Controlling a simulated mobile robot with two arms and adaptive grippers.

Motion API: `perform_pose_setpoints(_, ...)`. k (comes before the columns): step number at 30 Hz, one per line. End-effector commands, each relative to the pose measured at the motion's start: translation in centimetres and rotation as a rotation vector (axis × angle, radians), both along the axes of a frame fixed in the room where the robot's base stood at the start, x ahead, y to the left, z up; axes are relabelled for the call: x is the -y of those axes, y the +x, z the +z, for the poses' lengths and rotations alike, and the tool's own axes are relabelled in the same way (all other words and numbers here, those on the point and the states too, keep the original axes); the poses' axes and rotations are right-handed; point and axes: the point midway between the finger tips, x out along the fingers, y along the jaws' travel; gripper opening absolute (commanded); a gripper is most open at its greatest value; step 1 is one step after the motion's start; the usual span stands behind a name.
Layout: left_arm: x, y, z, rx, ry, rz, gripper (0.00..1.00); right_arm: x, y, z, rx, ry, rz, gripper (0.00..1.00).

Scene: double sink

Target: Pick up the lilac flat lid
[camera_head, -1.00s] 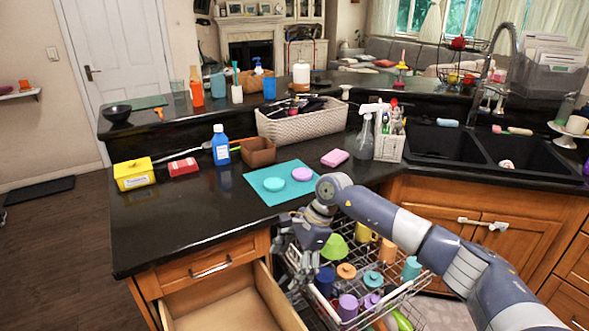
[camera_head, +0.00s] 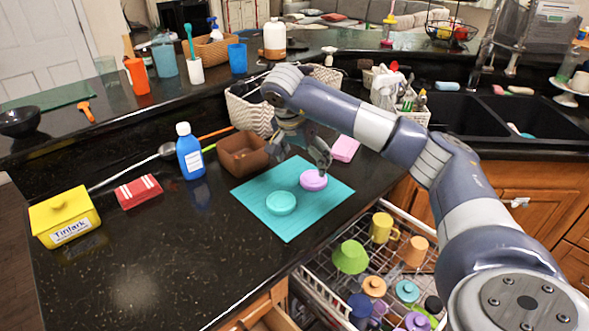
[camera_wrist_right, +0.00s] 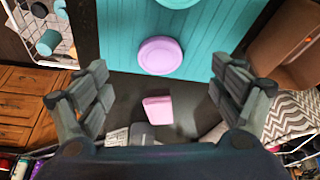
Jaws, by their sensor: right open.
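The lilac flat lid (camera_head: 313,181) lies on the teal mat (camera_head: 318,206) on the dark counter, right beside a teal round lid (camera_head: 281,203). In the right wrist view the lilac lid (camera_wrist_right: 160,56) shows ahead, centred between the finger tips and apart from them. My right gripper (camera_head: 304,154) is open and empty above the mat's far edge, just behind the lilac lid. In the wrist view its fingers (camera_wrist_right: 160,75) are spread wide. My left gripper is not in view.
A pink block (camera_head: 345,148) lies right of the mat. A brown box (camera_head: 242,155) and blue bottle (camera_head: 189,151) stand left of it. An open dish rack (camera_head: 330,270) with several cups and lids is below the counter's front edge.

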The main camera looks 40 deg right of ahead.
Motion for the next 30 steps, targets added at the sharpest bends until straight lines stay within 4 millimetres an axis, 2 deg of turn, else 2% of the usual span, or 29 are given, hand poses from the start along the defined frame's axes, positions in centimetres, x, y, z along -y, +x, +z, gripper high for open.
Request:
perform_pose_setpoints(1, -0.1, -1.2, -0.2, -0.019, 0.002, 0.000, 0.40, 0.3, -0.1, 0.1, 0.000, -0.011, 0.000, 0.87)
perform_pose_setpoints(3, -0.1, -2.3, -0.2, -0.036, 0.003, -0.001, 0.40, 0.6, -0.1, -0.2, -0.003, -0.018, 0.000, 0.87)
perform_pose_setpoints(9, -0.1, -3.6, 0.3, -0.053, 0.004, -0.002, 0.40, 1.8, 0.2, -2.9, -0.006, -0.021, 0.000, 0.87)
perform_pose_setpoints(17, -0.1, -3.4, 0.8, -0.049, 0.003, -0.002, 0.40, 2.6, 0.6, -5.1, -0.003, -0.019, 0.000, 0.87)
perform_pose_setpoints(23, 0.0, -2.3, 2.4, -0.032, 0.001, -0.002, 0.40, 3.9, 0.8, -7.5, -0.006, -0.018, 0.001, 0.87)
perform_pose_setpoints(27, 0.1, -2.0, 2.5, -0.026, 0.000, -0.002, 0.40, 4.4, 1.1, -9.1, -0.003, -0.018, -0.001, 0.87)
perform_pose_setpoints(30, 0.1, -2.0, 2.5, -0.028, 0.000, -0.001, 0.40, 4.6, 1.2, -9.6, -0.001, -0.019, 0.001, 0.87)
